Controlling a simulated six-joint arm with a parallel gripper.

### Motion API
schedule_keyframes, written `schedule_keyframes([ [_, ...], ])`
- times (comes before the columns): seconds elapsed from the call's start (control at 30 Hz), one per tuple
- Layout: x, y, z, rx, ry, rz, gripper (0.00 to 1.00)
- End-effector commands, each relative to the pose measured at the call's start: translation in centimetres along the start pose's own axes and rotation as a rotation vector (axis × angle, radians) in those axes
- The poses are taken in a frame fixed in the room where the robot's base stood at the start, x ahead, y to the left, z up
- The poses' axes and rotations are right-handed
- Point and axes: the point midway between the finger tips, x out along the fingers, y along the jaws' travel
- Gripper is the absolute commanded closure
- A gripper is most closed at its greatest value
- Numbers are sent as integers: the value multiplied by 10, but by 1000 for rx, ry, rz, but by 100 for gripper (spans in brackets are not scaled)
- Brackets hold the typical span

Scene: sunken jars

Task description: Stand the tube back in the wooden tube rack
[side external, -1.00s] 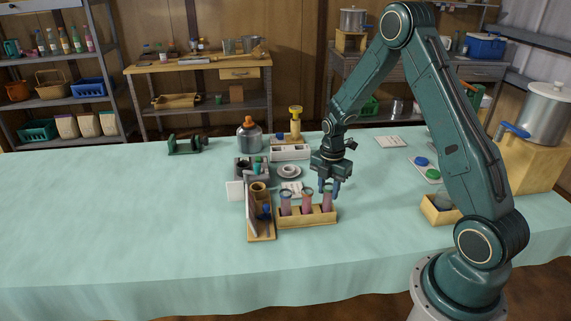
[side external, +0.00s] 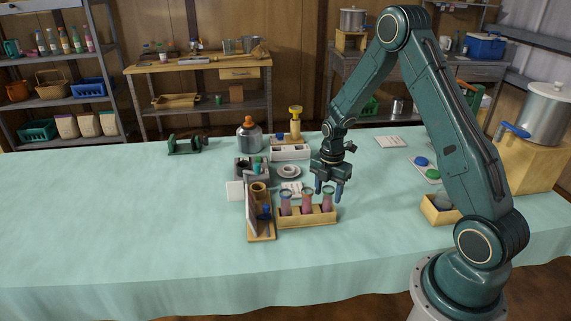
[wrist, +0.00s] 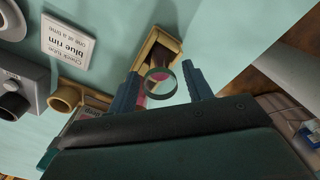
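The wooden tube rack (side external: 290,223) stands on the cloth with several pinkish tubes upright in a row. The rightmost tube (side external: 328,203) stands in the rack's right end, under my gripper. My gripper (side external: 329,191) is open, its blue fingers apart on either side of that tube's top. In the wrist view, a tube with a greenish round rim (wrist: 158,84) shows between the spread fingers, with a gap to each. The rack's end (wrist: 147,48) lies beyond it. The lower part of the tube is hidden by the rack and my gripper.
A wooden stand with a white panel (side external: 262,236) is close to the rack's left. Behind are a card reading "blue rim" (wrist: 67,46), a grey block (side external: 243,171) and a round dish (side external: 289,171). The cloth in front and far left is clear.

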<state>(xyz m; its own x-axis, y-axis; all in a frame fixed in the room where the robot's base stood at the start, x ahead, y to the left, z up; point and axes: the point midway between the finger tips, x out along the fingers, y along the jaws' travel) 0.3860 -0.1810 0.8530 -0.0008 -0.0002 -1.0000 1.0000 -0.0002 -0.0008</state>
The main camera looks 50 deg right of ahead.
Motion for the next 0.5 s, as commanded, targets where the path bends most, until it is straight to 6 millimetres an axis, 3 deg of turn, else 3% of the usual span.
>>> schedule_keyframes([
  [0.5,-5,0,0,0,0,0,43],
])
